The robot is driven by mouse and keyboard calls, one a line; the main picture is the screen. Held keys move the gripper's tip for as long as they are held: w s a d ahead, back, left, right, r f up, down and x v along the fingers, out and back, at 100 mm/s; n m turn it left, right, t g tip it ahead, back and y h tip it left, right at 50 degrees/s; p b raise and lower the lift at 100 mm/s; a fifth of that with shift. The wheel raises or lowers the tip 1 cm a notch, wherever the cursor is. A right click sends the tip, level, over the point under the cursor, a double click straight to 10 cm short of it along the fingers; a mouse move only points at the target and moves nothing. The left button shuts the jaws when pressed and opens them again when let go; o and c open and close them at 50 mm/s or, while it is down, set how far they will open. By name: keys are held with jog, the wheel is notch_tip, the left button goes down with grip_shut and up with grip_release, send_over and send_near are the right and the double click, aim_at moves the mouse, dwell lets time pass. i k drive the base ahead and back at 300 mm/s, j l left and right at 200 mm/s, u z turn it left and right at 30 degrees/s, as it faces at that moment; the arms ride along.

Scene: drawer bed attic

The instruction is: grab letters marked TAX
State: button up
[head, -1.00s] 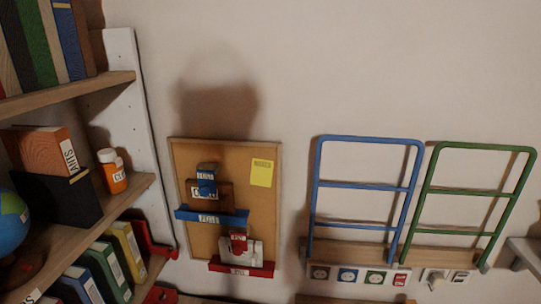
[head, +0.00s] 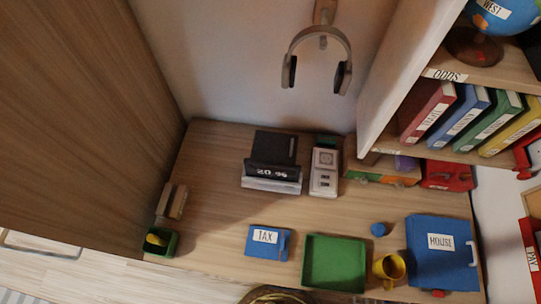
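A small blue item (head: 265,250) with a white label reading TAX lies on the wooden desk, left of a green tray. I cannot tell whether it is a box, a folder or a stack of letters. A red strip with a white label (head: 532,258) hangs at the right edge on the corkboard, cut off; its word is too small to read surely. No loose letters can be made out. My gripper is not in view.
A wooden cabinet (head: 80,120) stands left. Headphones (head: 320,50) hang above; shelves with binders (head: 465,118) are right.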

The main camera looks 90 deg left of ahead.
aim_at(272, 245)
jog(key=u, duration=0.45)
jog(key=k+u, duration=0.1)
jog(key=u, duration=0.75)
jog(key=k+j+u, duration=0.1)
jog(key=u, duration=0.35)
jog(key=j+u, duration=0.1)
jog(key=u, duration=0.35)
jog(key=j+u, duration=0.1)
jog(key=u, duration=0.35)
jog(key=j, duration=0.3)
jog(key=k+j, duration=0.1)
jog(key=j, duration=0.2)
jog(key=z, duration=0.05)
